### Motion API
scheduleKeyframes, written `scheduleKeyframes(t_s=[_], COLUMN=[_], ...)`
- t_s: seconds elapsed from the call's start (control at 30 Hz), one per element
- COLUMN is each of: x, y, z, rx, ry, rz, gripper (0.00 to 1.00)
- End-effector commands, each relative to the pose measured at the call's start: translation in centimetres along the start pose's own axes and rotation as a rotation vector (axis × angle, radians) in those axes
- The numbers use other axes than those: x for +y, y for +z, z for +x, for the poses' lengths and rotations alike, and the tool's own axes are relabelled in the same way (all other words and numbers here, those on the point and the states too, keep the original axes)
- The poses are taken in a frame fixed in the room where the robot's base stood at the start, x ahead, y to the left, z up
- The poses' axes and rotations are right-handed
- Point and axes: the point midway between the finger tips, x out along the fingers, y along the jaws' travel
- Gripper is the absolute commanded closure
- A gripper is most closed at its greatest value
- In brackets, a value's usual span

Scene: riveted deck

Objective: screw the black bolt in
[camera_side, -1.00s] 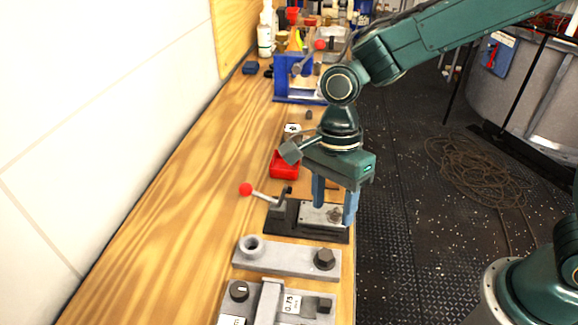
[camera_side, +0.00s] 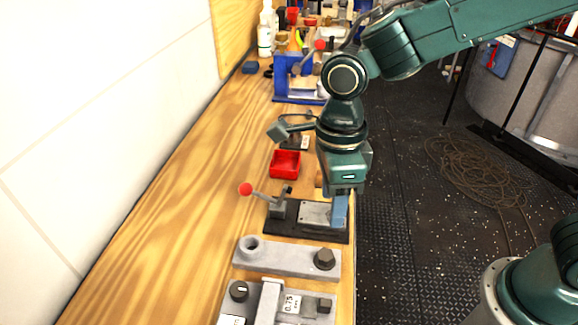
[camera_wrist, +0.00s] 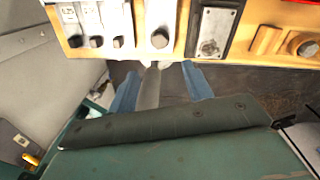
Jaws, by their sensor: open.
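The black bolt (camera_side: 324,259) has a hex head and stands at the right end of a grey plate (camera_side: 285,260). A round raised hole (camera_side: 250,246) is at the plate's left end. The bolt (camera_wrist: 159,38) also shows near the top of the wrist view. My gripper (camera_side: 341,212) is open, above the right end of the black clamp fixture, beyond the bolt and apart from it. One blue finger hides the other in the side view. In the wrist view both blue fingers of my gripper (camera_wrist: 160,82) are spread below the bolt. I see nothing held; a grey shape between them is unclear.
The toggle clamp fixture (camera_side: 283,219) with a red-knobbed lever stands just behind the plate. A red tray (camera_side: 285,164) and a blue vise-like stand (camera_side: 291,91) are farther back. The wooden bench is clear on the left.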

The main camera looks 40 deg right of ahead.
Motion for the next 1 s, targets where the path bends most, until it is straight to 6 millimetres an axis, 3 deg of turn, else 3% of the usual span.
scheduleKeyframes(t_s=[0.4,1.0], x=[0.8,0.8], y=[0.1,0.1], z=[-1.1,-1.2], rx=[-0.007,-0.008], ry=[-0.043,-0.047], rz=[0.21,0.22], gripper=[0.5,0.5])
